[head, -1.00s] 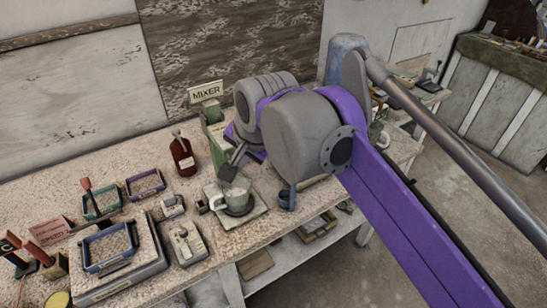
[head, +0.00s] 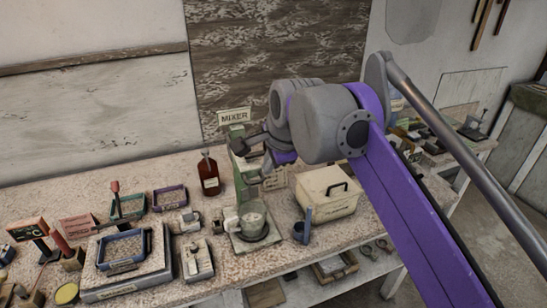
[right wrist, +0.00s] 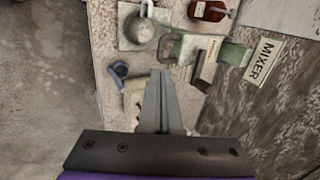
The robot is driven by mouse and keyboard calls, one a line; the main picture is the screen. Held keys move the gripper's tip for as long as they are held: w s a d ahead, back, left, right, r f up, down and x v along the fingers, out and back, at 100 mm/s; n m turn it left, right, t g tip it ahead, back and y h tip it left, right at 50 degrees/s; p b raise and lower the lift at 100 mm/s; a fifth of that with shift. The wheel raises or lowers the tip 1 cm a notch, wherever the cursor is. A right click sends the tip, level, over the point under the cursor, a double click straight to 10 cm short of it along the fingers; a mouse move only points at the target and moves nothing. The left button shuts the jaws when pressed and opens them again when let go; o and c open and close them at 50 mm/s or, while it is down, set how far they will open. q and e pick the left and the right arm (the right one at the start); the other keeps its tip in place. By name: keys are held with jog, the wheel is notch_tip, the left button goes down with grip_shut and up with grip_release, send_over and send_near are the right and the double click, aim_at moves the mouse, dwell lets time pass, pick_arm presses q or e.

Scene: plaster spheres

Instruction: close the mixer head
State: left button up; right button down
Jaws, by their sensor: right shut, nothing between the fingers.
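In the right wrist view the green mixer part (right wrist: 185,47) and the bowl (right wrist: 138,27) lie beyond the fingertips. My left gripper is not in view.
A brown bottle (head: 209,175) stands left of the mixer. A pale box with a black handle (head: 326,198) and a small blue holder (head: 303,228) stand to its right. Trays and a scale-like block (head: 125,270) crowd the left. The worktop's front edge runs below the bowl.

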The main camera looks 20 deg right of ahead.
aim_at(262, 180)
jog(key=x, duration=0.6)
jog(key=shift+f, duration=0.1)
notch_tip(262, 180, down, 13)
jog(key=b, duration=0.5)
jog(key=shift+s, duration=0.2)
jog(key=shift+r, duration=0.2)
